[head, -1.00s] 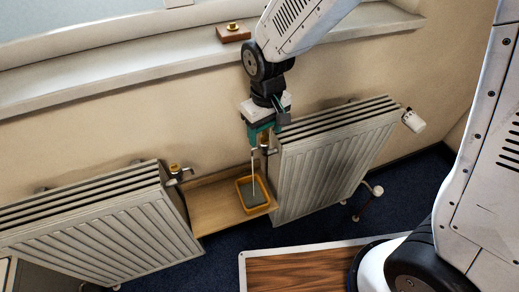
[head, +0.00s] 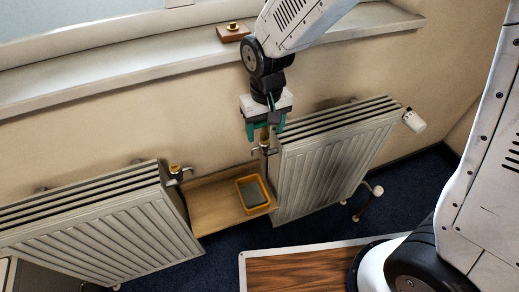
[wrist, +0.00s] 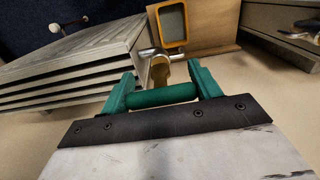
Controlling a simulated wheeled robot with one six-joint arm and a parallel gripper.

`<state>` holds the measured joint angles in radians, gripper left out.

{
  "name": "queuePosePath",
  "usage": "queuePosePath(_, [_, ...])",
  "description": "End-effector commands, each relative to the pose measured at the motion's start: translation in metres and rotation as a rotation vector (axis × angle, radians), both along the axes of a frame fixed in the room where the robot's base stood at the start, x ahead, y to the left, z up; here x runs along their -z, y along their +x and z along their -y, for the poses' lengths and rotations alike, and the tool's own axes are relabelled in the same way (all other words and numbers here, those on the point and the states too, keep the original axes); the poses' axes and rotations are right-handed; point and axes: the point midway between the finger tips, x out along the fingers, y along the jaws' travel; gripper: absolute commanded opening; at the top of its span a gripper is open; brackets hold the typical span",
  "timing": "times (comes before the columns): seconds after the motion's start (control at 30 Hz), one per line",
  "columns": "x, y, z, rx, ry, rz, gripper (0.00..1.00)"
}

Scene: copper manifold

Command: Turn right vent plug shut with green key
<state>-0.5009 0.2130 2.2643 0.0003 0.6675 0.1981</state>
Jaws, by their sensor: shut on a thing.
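My gripper (head: 265,138) points down over the inner top corner of the right radiator (head: 335,160). In the wrist view its teal fingers (wrist: 165,88) are shut on the green key (wrist: 160,97), whose bar spans between them. A brass piece (wrist: 160,72) sits just beyond the bar, in line with the valve pipe; I cannot tell where key ends and right vent plug begins. The vent's grey spout (head: 268,151) shows under the gripper. A yellow-rimmed tray (head: 240,193) with grey inside stands below it; no stream falls into it now.
The left radiator (head: 100,235) has its own brass vent plug (head: 174,168). A wooden panel (head: 205,212) lies between the radiators. A brown block with a brass piece (head: 232,33) is on the windowsill (head: 120,75). A white thermostat knob (head: 413,120) is at the far right.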

Motion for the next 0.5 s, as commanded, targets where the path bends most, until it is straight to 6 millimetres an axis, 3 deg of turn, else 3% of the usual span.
queuePosePath(0.5, [-0.022, 0.001, 0.000, 0.000, 0.002, 0.004, 0.42])
